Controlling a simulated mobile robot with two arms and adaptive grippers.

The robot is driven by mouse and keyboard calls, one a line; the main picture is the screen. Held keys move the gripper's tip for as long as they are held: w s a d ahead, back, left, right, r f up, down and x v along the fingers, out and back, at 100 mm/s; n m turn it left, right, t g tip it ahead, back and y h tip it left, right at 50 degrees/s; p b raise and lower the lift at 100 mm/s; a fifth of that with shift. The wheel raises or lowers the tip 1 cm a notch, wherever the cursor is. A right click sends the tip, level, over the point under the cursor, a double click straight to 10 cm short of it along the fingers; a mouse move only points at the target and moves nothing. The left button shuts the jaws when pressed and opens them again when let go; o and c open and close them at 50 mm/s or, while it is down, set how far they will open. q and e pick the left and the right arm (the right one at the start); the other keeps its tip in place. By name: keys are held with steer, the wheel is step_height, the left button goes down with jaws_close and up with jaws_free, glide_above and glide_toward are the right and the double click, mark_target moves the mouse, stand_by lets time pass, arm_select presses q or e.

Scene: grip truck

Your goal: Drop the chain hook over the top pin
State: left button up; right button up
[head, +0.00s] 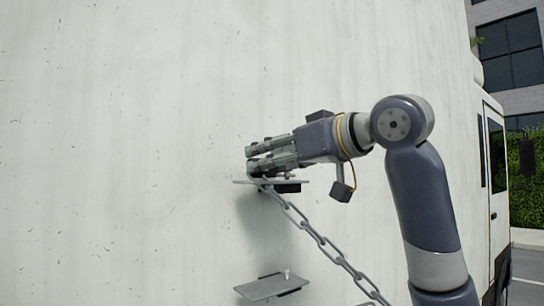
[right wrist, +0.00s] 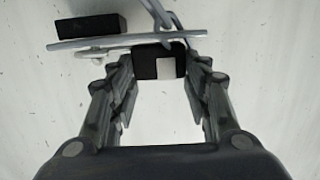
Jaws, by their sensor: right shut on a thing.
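My right gripper (head: 250,158) is shut on the chain hook's dark block and points left along the truck side, just above the upper bracket plate (head: 298,182). In the right wrist view the block with a pale square (right wrist: 147,63) sits between the fingertips (right wrist: 160,85), beside the plate (right wrist: 125,43). Grey bent metal and the chain (right wrist: 158,12) show by the plate's edge. In the head view the chain (head: 310,232) hangs from there toward the lower right. I cannot make out the top pin or tell whether the hook is around it. My left gripper is out of view.
The white truck side (head: 120,150) fills most of the head view. A lower bracket plate (head: 268,289) with a short upright pin (head: 287,273) juts out below. The wall left of the brackets is clear. The truck cab (head: 493,170) is at the far right.

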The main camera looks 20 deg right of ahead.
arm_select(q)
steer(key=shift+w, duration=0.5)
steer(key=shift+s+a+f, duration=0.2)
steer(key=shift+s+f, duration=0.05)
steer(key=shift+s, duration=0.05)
arm_select(e)
steer(key=shift+f, duration=0.3)
steer(key=o, duration=1.2)
steer(key=shift+w, duration=0.1)
steer(key=v, duration=1.2)
steer(key=shift+f, duration=0.1)
